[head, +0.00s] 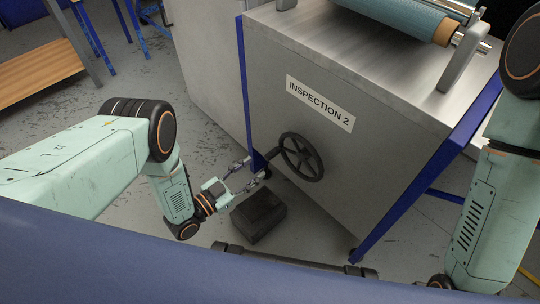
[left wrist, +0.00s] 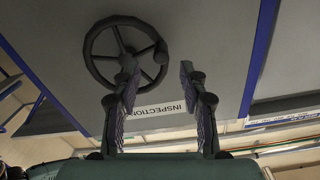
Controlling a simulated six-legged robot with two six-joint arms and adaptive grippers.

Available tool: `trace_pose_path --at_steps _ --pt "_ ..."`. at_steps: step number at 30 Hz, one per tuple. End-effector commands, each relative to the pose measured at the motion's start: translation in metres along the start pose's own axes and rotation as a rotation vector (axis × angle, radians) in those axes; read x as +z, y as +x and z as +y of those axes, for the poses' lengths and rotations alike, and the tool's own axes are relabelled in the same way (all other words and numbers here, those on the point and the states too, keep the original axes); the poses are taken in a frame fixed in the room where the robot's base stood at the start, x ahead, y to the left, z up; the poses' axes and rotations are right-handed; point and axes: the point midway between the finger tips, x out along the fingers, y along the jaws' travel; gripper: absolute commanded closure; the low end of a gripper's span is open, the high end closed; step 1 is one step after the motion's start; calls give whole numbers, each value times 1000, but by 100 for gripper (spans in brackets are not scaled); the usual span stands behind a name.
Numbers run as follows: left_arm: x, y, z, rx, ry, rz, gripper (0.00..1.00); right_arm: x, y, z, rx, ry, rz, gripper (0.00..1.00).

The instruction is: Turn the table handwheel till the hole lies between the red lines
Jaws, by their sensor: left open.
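The handwheel (head: 302,157) is a dark spoked ring on the grey side of the machine, below the white "INSPECTION 2" label (head: 320,104). My left gripper (head: 254,170) is open and empty, just left of the wheel in the head view. In the left wrist view the wheel (left wrist: 92,42) is upper left, and one finger of my open gripper (left wrist: 160,67) overlaps its lower right part. A small knob (left wrist: 161,53) on the rim appears between the two fingers. I cannot tell whether anything touches. I see no red lines and no hole. My right gripper is out of view.
A dark box (head: 259,215) stands on the floor just below my left gripper. Blue frame legs (head: 428,180) edge the machine. A blue roll (head: 395,14) lies on top. A wooden bench (head: 38,72) stands at far left. Floor between bench and machine is mostly clear.

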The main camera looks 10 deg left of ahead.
Motion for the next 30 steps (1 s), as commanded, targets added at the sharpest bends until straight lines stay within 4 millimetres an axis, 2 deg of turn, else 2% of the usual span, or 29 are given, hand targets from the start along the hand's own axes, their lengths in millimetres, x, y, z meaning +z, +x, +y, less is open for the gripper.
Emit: trace_pose_path --at_steps 5,12,16,21,28,30 --pt "-1 17 -1 -3 11 9 57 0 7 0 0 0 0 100" --pt "0 55 0 -4 9 7 57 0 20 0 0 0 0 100" --pt "0 69 0 -3 8 5 57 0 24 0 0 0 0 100" --pt "0 77 -1 -5 7 2 57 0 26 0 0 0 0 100" --pt "-1 78 -2 -5 7 2 57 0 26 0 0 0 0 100" --pt "-1 78 -2 -5 7 2 62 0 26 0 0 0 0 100"
